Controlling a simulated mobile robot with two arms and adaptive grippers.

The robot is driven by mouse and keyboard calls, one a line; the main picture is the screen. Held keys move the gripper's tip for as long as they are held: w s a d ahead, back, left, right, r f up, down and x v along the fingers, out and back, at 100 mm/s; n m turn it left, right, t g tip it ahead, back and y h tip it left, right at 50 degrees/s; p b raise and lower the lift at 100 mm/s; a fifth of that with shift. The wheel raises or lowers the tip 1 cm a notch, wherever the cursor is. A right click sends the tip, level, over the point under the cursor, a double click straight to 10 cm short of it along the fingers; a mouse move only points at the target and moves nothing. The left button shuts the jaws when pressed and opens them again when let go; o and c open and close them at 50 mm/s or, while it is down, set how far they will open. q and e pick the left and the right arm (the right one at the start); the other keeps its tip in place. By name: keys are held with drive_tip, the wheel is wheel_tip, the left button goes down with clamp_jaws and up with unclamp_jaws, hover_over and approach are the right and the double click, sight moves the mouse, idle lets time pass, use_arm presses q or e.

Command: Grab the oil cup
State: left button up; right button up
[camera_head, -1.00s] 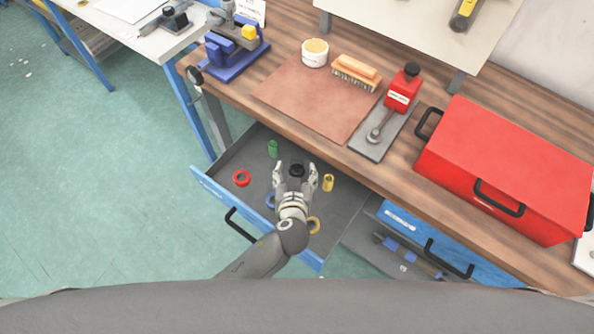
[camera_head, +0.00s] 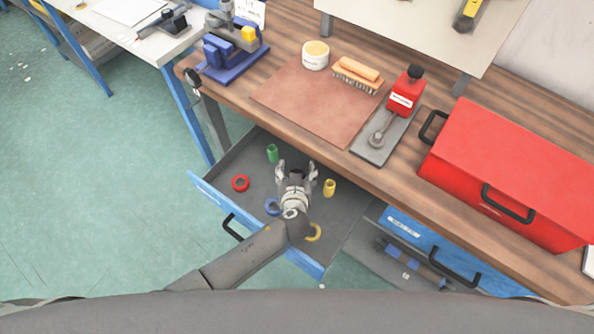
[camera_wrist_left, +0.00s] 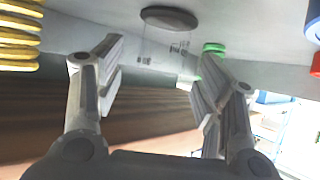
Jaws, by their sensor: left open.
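In the left wrist view, a clear cup-like thing with a dark round end (camera_wrist_left: 169,17) stands against the grey drawer surface, its see-through sides hard to make out; I take it for the oil cup. It lies beyond and between the fingers of my left gripper (camera_wrist_left: 155,72), which are spread apart and not closed on it. In the head view my left gripper (camera_head: 296,166) is open over the middle of the open drawer (camera_head: 225,172). A dark spot shows between its fingers, but I cannot tell whether it is the cup. My right gripper is not in view.
The drawer also holds a green spool (camera_head: 272,153), a yellow spool (camera_head: 329,188), a red ring (camera_head: 240,183), a blue ring (camera_head: 272,206) and a yellow ring (camera_head: 313,233). The wooden bench (camera_head: 240,98) overhangs its back. A red toolbox (camera_head: 510,165) stands on the bench.

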use_arm(q)
drive_tip(key=shift+x, duration=0.85)
drive_tip(key=shift+w, duration=0.1)
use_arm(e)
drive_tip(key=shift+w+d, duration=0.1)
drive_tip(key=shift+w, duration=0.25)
use_arm(q)
drive_tip(key=shift+c, duration=0.5)
drive_tip(key=c, duration=1)
drive_tip(key=shift+r, duration=0.1)
